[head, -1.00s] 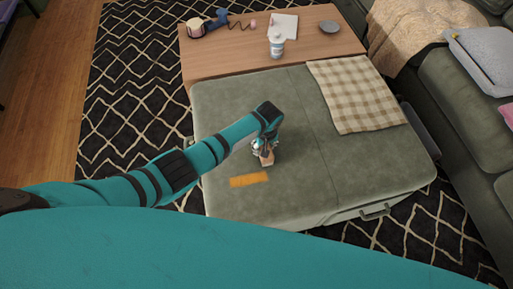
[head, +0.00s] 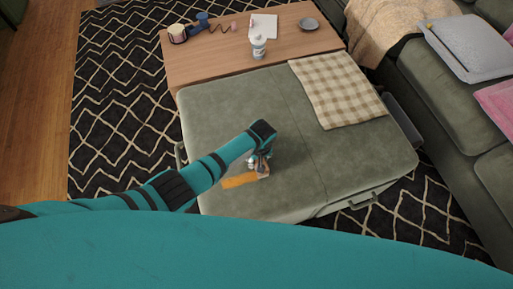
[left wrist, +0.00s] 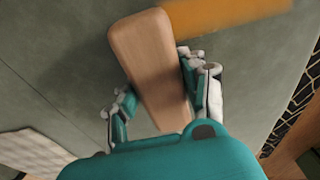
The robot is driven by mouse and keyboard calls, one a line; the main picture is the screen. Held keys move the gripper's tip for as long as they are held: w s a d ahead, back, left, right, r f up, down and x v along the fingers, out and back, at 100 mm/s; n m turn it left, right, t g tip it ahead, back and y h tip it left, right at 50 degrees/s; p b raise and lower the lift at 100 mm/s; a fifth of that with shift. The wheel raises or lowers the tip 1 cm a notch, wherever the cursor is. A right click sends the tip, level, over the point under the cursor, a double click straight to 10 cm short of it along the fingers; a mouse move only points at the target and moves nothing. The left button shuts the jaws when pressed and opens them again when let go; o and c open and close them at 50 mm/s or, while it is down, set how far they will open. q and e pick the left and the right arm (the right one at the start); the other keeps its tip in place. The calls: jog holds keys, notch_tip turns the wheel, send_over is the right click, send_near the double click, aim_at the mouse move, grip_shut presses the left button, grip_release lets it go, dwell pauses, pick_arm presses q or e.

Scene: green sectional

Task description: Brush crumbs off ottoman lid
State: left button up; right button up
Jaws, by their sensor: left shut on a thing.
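The grey-green ottoman lid (head: 215,110) fills the middle of the head view. A flat orange strip (head: 238,181), perhaps the crumbs, lies on its near part; it also shows at the top of the left wrist view (left wrist: 225,15). No single crumbs can be made out. My left gripper (head: 260,162) is low over the lid, shut on a wooden brush (head: 263,172). In the left wrist view the brush's wooden back (left wrist: 152,65) sits between the fingers, beside the strip. Its bristles are hidden. My right gripper is out of view.
A checked cloth (head: 337,90) lies on the lid's far right. Behind stands a wooden table (head: 215,65) with a white bottle (head: 259,47), a grey dish (head: 308,23) and a few other items. A green sofa (head: 455,100) borders the right. The lid's far left is clear.

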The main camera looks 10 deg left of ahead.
pick_arm(q)
jog(key=shift+s+d, duration=0.2)
jog(key=shift+s, duration=0.3)
jog(key=shift+a+p, duration=0.15)
jog(key=shift+p, duration=0.15)
jog(key=a+p, duration=0.1)
jog(key=s+a, duration=0.1)
jog(key=a+p, duration=0.1)
jog(key=shift+s+r+p, duration=0.15)
jog(key=shift+s+p, duration=0.15)
jog(key=shift+p, duration=0.05)
jog(key=shift+s+a+p, duration=0.35)
jog(key=shift+a+p, duration=0.2)
jog(key=shift+a, duration=0.15)
jog(key=shift+s+a, duration=0.15)
jog(key=shift+a, duration=0.2)
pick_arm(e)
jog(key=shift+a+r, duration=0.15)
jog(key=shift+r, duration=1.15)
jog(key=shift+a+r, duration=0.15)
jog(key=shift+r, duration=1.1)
pick_arm(q)
jog(key=shift+a, duration=0.1)
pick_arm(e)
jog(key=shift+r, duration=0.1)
